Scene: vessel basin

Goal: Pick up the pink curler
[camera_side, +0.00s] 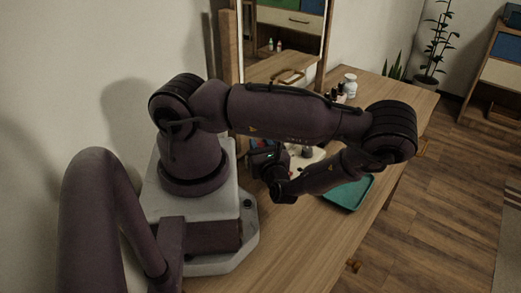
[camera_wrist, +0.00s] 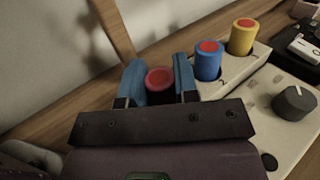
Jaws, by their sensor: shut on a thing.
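The pink curler (camera_wrist: 159,80) shows its round, dark pinkish-red end in the wrist view. It sits between the two blue finger pads of my gripper (camera_wrist: 158,73), which is shut on it. Its lower part is hidden by the gripper body, so I cannot tell whether it still touches the holder or is clear of it. In the side view my arm hides the curler, and the gripper shows only as a small dark shape.
A blue curler (camera_wrist: 208,60) and a yellow curler (camera_wrist: 242,38), both with red ends, stand in a pale holder (camera_wrist: 253,62) just right. A grey knob (camera_wrist: 294,103) is on the pale unit. A teal tray (camera_side: 349,193) and a white bottle (camera_side: 350,83) are on the table.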

